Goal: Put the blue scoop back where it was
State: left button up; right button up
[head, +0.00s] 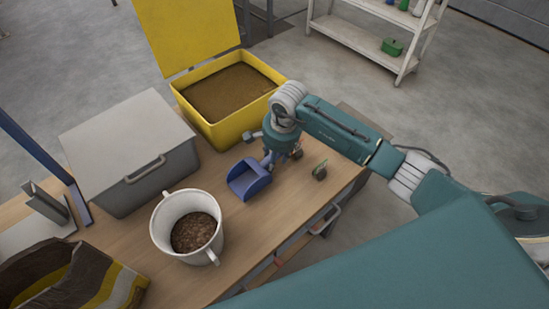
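The blue scoop (248,180) is on or just above the wooden table, between the white bucket and the yellow bin. Its open pan faces the lower left. My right gripper (269,160) comes in from the right and points down at the scoop's rear end, where the handle is. The wrist and fingers hide the handle, and I cannot tell whether the fingers are closed on it or whether the scoop touches the table. My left gripper is not in view.
A white bucket (161,224) holds brown pellets. An open yellow bin (232,132) of brown material stands behind. A grey lidded box (128,140) is at left, a yellow-and-dark bag (100,285) at lower left. A small dark green-topped object (320,172) stands right of the scoop.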

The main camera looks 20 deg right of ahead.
jog(key=shift+r, duration=0.15)
jog(key=r, duration=0.4)
jog(key=s+r+b, duration=0.1)
jog(key=r, duration=0.3)
jog(key=s+r+b, duration=0.1)
jog(key=r, duration=0.2)
jog(key=shift+d+r, duration=0.4)
jog(key=shift+a, duration=0.1)
